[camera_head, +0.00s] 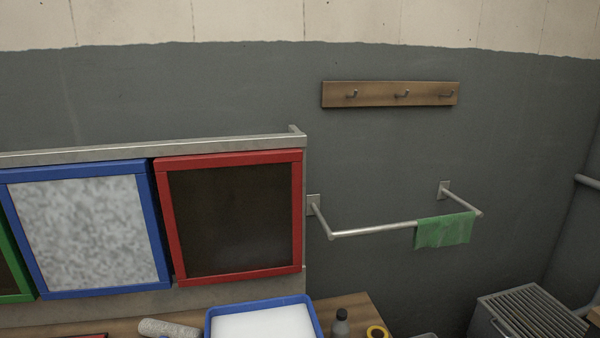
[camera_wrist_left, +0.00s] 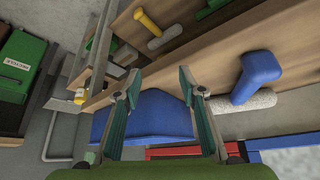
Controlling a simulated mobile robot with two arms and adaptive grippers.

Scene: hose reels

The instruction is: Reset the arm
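My left gripper (camera_wrist_left: 159,74) shows in the left wrist view with its two fingers spread apart. No object is clearly held between them. A blue object (camera_wrist_left: 155,115) shows behind the fingers, partly hidden by them; I cannot tell if it touches. Neither arm shows in the head view, and my right gripper is in no view.
The head view shows a red-framed panel (camera_head: 235,220), a blue-framed panel (camera_head: 92,232), a hook rack (camera_head: 390,94), a rail with a green cloth (camera_head: 445,231), and a blue tray (camera_head: 211,322) on a wooden surface. The wrist view shows a blue-handled roller (camera_wrist_left: 257,75) and green box (camera_wrist_left: 20,65).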

